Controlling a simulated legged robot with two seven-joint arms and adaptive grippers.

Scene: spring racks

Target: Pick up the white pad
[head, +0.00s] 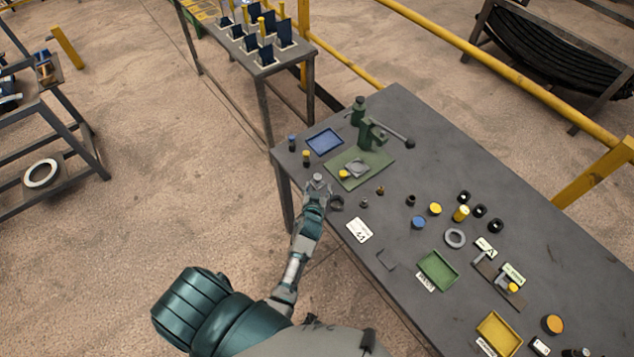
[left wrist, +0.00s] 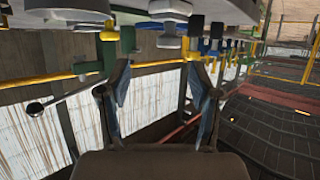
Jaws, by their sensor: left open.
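I cannot single out the white pad with certainty. A pale grey-white piece (head: 357,168) lies on the green base plate (head: 376,173) of a small press, beside a yellow knob. My left gripper (head: 318,181) is at the table's front left edge, left of the press plate and the card. Its fingers (left wrist: 163,95) are apart in the left wrist view, with nothing between them. That view is upside down, with the table objects along its top. My right gripper is not in view.
The grey table (head: 420,125) carries a blue tray (head: 324,141), a green tray (head: 438,270), a yellow tray (head: 499,333), a grey ring (head: 455,238) and several small knobs. The press lever (head: 396,136) sticks out rightward. A yellow rail (head: 480,65) runs behind the table.

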